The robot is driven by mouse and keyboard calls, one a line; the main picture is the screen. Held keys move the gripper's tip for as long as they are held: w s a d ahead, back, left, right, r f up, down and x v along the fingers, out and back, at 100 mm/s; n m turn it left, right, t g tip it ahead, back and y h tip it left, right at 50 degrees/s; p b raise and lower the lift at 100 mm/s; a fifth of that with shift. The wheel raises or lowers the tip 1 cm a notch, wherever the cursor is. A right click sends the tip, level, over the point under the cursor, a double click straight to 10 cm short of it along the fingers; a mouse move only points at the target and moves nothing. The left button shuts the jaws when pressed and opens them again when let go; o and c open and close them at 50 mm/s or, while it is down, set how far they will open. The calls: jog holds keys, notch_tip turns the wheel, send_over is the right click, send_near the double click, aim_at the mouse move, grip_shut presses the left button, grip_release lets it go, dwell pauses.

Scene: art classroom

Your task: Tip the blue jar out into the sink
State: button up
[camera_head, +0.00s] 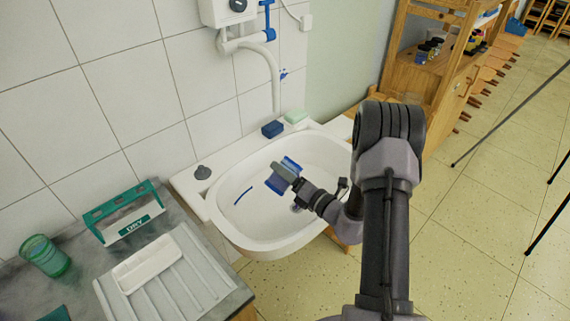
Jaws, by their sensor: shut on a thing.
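The blue jar (277,184) is over the white sink basin (228,213), tilted well over on its side. My gripper (287,173) is shut on it, and the gripper body hides part of the jar. A thin blue streak (243,195) shows in the basin to the left of the jar. I cannot tell whether anything is left inside the jar.
A blue block (272,129) and a pale green soap bar (296,116) sit on the sink's back ledge, below the white spout pipe (272,75). Left are a draining board (176,287), a green "DRY" holder (126,216) and a green glass (46,256). A wooden shelf (425,75) stands right.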

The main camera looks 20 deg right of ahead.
jog(key=m, duration=0.1)
jog(key=m+p, duration=0.1)
jog(key=m, duration=0.1)
jog(key=f+m+p, duration=0.1)
jog(key=m, duration=0.1)
jog(key=shift+w+d, duration=0.1)
jog(key=shift+d, duration=0.2)
jog(key=m+p, duration=0.2)
jog(key=shift+w+d+r+m+p, duration=0.1)
jog(key=shift+d+r+m+p, duration=0.15)
jog(key=shift+d+m+p, duration=0.1)
jog(key=shift+w+d+r+m+p, duration=0.1)
jog(key=shift+d+m+p, duration=0.1)
jog(key=shift+m+p, duration=0.3)
dwell(0.8)
